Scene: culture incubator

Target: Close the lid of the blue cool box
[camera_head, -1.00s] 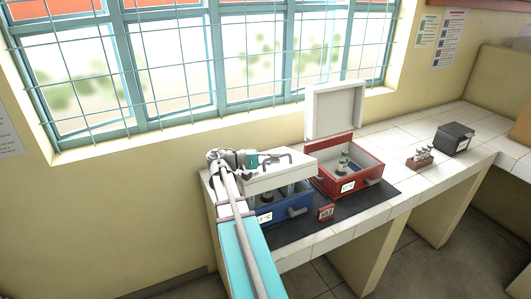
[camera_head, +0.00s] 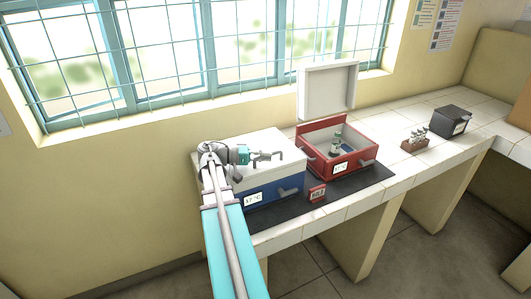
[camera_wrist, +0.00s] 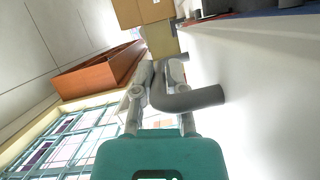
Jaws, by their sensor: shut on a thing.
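The blue cool box (camera_head: 268,191) stands on the dark mat at the left end of the counter. Its white lid (camera_head: 262,141) lies flat over the box, and I see no gap along the front; the left part is hidden behind my arm. My gripper (camera_head: 266,156) is above the lid, shut on its grey handle. In the wrist view the bent handle (camera_wrist: 195,98) passes between the fingers of my gripper (camera_wrist: 158,75), with the lid's white surface (camera_wrist: 260,90) at the right.
A red cool box (camera_head: 345,166) stands to the right with its white lid (camera_head: 327,92) upright and vials inside. A small red sign (camera_head: 317,193) stands in front. A vial rack (camera_head: 415,143) and a black box (camera_head: 454,124) are farther right. The barred window is behind.

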